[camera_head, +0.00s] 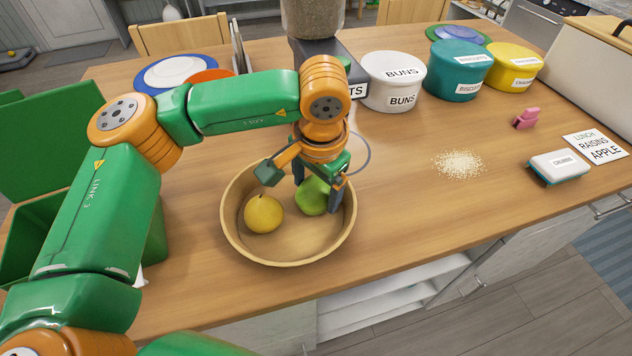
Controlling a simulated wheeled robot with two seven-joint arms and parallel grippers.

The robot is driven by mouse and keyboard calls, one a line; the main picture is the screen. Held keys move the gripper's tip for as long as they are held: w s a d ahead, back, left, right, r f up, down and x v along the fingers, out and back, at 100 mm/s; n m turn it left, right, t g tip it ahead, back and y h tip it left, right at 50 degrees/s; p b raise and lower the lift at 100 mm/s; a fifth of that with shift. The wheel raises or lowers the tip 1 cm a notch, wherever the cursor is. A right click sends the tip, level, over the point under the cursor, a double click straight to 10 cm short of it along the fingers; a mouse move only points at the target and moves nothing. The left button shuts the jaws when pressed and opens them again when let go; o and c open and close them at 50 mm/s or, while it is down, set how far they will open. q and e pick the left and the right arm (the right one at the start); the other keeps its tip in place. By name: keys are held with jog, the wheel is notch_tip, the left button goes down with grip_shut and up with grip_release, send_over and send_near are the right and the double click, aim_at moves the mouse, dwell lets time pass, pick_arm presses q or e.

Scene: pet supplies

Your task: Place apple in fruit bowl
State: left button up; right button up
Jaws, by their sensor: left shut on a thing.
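A wide wooden fruit bowl (287,258) stands on the table near its front edge. A yellow round fruit (264,214) lies in the left part of the bowl. A green apple (313,196) is between the fingers of my left gripper (318,197), over the right part of the bowl and within its rim. The gripper points down and is shut on the apple. The fingers hide part of the apple, and I cannot tell whether it touches the bowl's floor. My right gripper is not in view.
White (393,80), teal (457,70) and yellow (512,67) labelled tubs stand at the back right. A crumb pile (459,163), a sponge or brush (558,167), a pink clip (526,118) and a note card (597,147) lie to the right. Plates (172,73) lie at the back left.

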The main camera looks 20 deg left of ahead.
aim_at(319, 199)
pick_arm(q)
jog(key=shift+f, duration=0.1)
jog(key=o, duration=1.3)
jog(key=shift+r, duration=0.3)
notch_tip(319, 199, up, 12)
jog(key=s+d, duration=0.1)
jog(key=shift+s+f, duration=0.25)
jog(key=shift+s, duration=0.15)
jog(key=shift+d, duration=0.1)
